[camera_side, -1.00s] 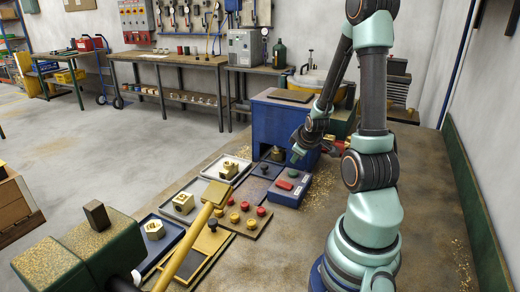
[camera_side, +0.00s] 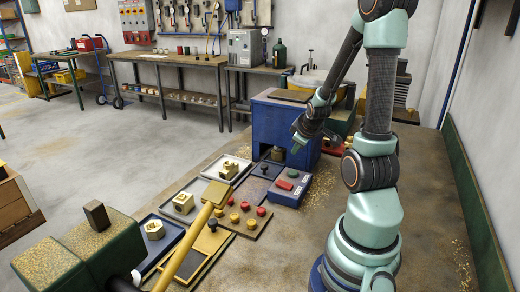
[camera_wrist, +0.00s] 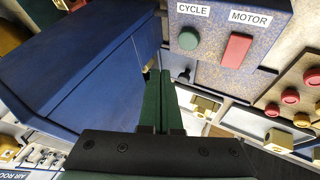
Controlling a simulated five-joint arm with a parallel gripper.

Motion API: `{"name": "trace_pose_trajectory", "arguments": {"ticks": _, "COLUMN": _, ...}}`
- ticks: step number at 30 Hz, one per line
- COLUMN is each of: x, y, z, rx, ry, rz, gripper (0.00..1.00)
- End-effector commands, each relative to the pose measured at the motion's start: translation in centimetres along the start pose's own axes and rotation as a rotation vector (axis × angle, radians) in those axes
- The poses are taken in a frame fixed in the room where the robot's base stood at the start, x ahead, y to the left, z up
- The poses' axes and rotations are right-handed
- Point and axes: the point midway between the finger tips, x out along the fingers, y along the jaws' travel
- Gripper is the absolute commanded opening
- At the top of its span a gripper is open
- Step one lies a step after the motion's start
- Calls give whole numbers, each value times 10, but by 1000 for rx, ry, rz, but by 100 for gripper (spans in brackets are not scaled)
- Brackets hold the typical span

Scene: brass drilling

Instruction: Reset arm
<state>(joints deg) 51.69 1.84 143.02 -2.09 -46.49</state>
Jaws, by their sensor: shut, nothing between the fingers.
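My gripper (camera_side: 297,147) hangs above and behind the control box, close to the front of the blue machine (camera_side: 270,118). In the wrist view its two green fingers (camera_wrist: 162,95) are together with nothing between them. The control box (camera_side: 302,197) has a green button (camera_side: 293,173) and a red button (camera_side: 284,185). In the wrist view the green button (camera_wrist: 189,38) is labelled CYCLE and the red button (camera_wrist: 236,48) MOTOR. The fingers are apart from both buttons. The blue machine (camera_wrist: 90,75) fills the left of the wrist view. A brass part (camera_side: 277,154) sits at the machine's front opening.
A board with red and yellow knobs (camera_side: 248,229) lies in front of the control box. Trays with brass parts (camera_side: 183,203) lie to the left. A yellow bar (camera_side: 193,245) crosses the foreground. Brass chips are scattered on the bench, whose right side is mostly clear.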

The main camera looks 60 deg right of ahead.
Motion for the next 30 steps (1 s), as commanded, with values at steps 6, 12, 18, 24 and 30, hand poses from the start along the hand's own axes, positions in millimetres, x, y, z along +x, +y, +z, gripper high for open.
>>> {"name": "trace_pose_trajectory", "arguments": {"ticks": 6, "x": -15, "y": -18, "z": -27, "rx": -1, "ry": 31, "rz": -39, "gripper": 0}}
{"name": "trace_pose_trajectory", "arguments": {"ticks": 12, "x": -77, "y": -88, "z": -92, "rx": 13, "ry": 93, "rz": -188, "gripper": 0}}
{"name": "trace_pose_trajectory", "arguments": {"ticks": 18, "x": -160, "y": -166, "z": -116, "rx": 25, "ry": 104, "rz": -354, "gripper": 0}}
{"name": "trace_pose_trajectory", "arguments": {"ticks": 24, "x": -220, "y": -210, "z": -106, "rx": 29, "ry": 78, "rz": -462, "gripper": 0}}
{"name": "trace_pose_trajectory", "arguments": {"ticks": 30, "x": -239, "y": -222, "z": -98, "rx": 34, "ry": 57, "rz": -495, "gripper": 0}}
